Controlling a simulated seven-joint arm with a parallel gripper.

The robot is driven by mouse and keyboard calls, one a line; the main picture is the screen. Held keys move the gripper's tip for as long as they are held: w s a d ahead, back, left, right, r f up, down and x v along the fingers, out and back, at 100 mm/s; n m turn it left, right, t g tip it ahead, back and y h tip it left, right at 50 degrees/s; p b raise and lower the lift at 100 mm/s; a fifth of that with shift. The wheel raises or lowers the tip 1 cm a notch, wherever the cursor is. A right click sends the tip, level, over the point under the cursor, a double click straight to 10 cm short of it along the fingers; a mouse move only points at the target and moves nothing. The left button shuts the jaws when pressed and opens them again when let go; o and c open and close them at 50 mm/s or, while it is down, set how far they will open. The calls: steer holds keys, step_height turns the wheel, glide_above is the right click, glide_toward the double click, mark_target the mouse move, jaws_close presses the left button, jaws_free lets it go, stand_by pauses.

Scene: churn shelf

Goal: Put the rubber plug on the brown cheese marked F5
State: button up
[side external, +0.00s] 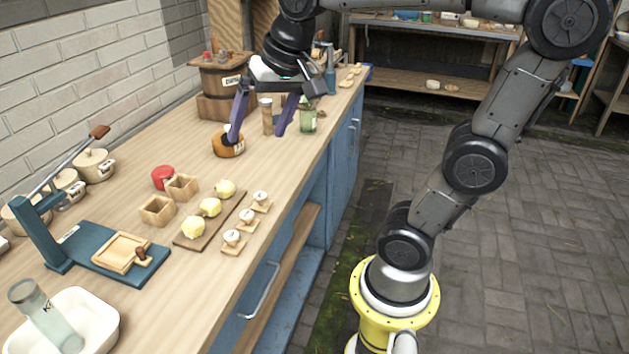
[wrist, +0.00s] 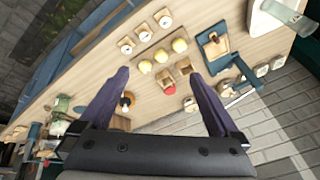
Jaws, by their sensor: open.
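The brown cheese (side external: 229,149) is a squat orange-brown wheel with a pale label on its side, on the far half of the bench; I cannot read the mark. In the wrist view the cheese (wrist: 124,107) lies beside the left finger, partly hidden by it. A small dark thing (wrist: 128,98) appears to sit on the cheese; it may be the rubber plug, but it is too small to be sure. My gripper (side external: 256,138) is open, with one purple finger in front of the cheese and the other to its right.
Nearer on the bench (side external: 120,195) stand a red round thing (side external: 163,177), wooden boxes (side external: 157,210), a board with yellow lumps (side external: 210,207), and a blue press (side external: 60,245). A wooden barrel (side external: 215,105) and jars (side external: 307,118) stand beyond and beside my gripper.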

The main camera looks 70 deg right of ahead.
steer(key=s+a+f+n+t, duration=0.1)
steer(key=s+a+f+n, duration=0.2)
steer(key=s+f+n, duration=0.4)
steer(key=s, duration=0.3)
steer(key=shift+s+f+n, duration=0.15)
steer(key=shift+s+n, duration=0.2)
steer(key=shift+n, duration=0.05)
